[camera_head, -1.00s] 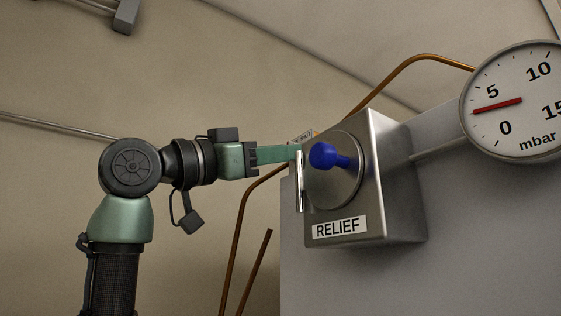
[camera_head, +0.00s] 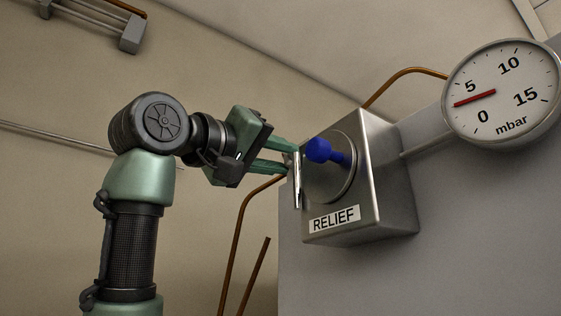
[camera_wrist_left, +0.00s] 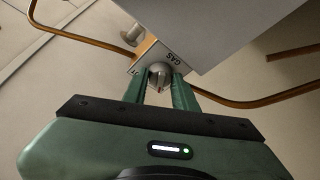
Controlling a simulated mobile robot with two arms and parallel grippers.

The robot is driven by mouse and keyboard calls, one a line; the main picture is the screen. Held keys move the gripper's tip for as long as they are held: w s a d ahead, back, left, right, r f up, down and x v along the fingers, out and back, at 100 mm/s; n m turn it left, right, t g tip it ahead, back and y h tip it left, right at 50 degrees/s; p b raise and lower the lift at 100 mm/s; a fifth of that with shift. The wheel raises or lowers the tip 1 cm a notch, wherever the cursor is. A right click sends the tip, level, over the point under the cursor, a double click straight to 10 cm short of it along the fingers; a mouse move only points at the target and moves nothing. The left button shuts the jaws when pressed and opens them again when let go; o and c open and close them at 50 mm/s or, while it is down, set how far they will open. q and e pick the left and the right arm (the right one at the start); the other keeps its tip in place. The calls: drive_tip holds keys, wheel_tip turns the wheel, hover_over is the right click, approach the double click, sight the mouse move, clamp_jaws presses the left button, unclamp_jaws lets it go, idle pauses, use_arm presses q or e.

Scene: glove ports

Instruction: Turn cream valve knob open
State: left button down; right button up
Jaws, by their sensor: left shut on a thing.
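The valve knob (camera_wrist_left: 160,74) shows in the left wrist view as a small rounded pale grey-cream knob with a reddish mark. It sits beside a label (camera_wrist_left: 168,58) reading GAS. My left gripper (camera_wrist_left: 162,80) has one green finger on each side of it and is shut on it. In the head view my left gripper (camera_head: 291,158) reaches to the left side of the RELIEF box, rolled so both fingers show. The knob is hidden there behind the box's edge and the fingers. My right gripper is not in view.
The metal RELIEF box (camera_head: 388,200) with a blue-handled dial (camera_head: 319,150) stands just right of my fingers. A thin silver bar (camera_head: 297,182) is at its left edge. A mbar gauge (camera_head: 502,92) is at upper right. Copper pipes (camera_head: 232,240) run below my gripper.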

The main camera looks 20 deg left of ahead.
use_arm(q)
drive_tip(key=shift+d+f+n+y, duration=0.15)
drive_tip(key=shift+n+y, duration=0.35)
drive_tip(key=shift+n, duration=0.7)
drive_tip(key=shift+w, duration=0.1)
drive_tip(key=c, duration=1.4)
unclamp_jaws()
